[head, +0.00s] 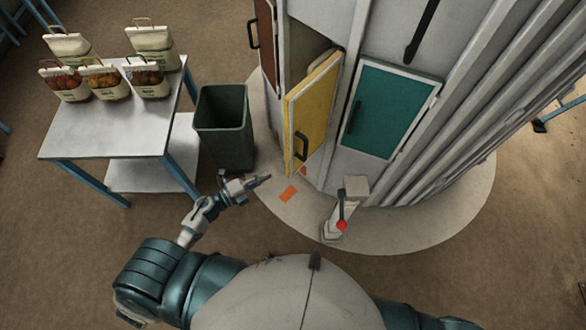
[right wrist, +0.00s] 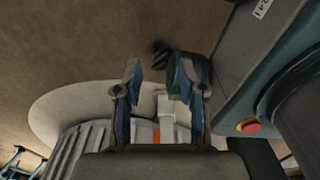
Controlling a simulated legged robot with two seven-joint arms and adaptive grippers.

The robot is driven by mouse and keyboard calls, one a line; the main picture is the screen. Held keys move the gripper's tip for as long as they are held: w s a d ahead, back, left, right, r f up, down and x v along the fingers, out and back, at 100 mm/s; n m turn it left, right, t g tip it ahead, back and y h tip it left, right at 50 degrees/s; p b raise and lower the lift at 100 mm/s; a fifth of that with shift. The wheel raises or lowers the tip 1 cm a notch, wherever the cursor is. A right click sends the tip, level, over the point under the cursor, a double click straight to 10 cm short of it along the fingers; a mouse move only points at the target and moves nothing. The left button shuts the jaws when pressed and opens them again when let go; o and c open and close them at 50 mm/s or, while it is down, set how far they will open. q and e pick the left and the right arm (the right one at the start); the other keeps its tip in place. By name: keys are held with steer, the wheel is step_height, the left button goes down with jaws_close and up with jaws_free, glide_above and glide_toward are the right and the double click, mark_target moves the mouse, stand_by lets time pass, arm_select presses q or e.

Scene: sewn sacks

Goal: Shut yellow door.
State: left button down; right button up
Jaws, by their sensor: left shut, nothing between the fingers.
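The yellow door (head: 313,111) is in the head view, on the grey cabinet structure near the middle. It stands ajar, swung outward, with a dark opening above its top edge. Its black handle (head: 301,146) is low on the front face. My left gripper (head: 262,180) is shut and empty, below and left of the door, apart from it. My right gripper (right wrist: 155,76) shows only in the right wrist view. Its two fingers are spread apart with nothing between them. The yellow door cannot be made out in that view.
A teal door (head: 388,108) sits closed right of the yellow one. A dark bin (head: 224,128) stands left, beside a table (head: 95,138) with several sacks (head: 152,47). A pale post with a red knob (head: 341,225) stands in front. Orange pieces (head: 288,194) lie on the round base.

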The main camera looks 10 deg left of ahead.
mark_target(288, 156)
arm_select(q)
steer(key=shift+m+h, duration=0.4)
steer(key=shift+m, duration=0.4)
steer(key=x, duration=0.3)
steer(key=r+p+x, duration=0.1)
steer(key=x, duration=0.3)
steer(key=p+x, duration=0.1)
steer(key=x, duration=0.2)
steer(key=shift+w+r, duration=0.25)
steer(key=shift+r, duration=0.15)
steer(key=shift+w+a, duration=0.15)
steer(key=shift+a, duration=0.05)
steer(key=shift+w+a+g, duration=0.1)
steer(key=shift+g, duration=0.2)
steer(key=shift+a, duration=0.15)
arm_select(e)
steer(key=d, duration=0.1)
steer(key=w+d+r, duration=0.1)
steer(key=d, duration=0.1)
steer(key=shift+w+r, duration=0.25)
steer(key=shift+r, duration=0.1)
